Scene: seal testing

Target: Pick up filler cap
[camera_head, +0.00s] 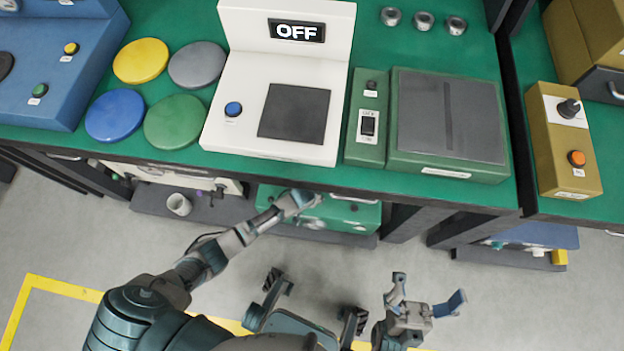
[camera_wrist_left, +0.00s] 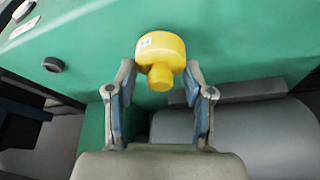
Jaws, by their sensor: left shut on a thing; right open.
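The yellow filler cap (camera_wrist_left: 160,58) shows in the left wrist view, with a wide round top, a narrower stub and a small white label. My left gripper (camera_wrist_left: 161,75) has a blue-padded finger on each side of it and is shut on it. The green surface lies behind the cap; I cannot tell whether the cap is still seated there. In the head view my left gripper (camera_head: 302,199) is below the table's front edge, over the green unit (camera_head: 345,213); the cap is hidden there. My right gripper (camera_head: 428,291) is open and empty above the floor.
The green table (camera_head: 365,20) overhangs the low shelf with the green unit. On top stand a white device (camera_head: 243,95) reading OFF, coloured discs (camera_head: 175,122) and a green box (camera_head: 450,115). A white cup (camera_head: 179,205) is low at left. Floor around my right gripper is clear.

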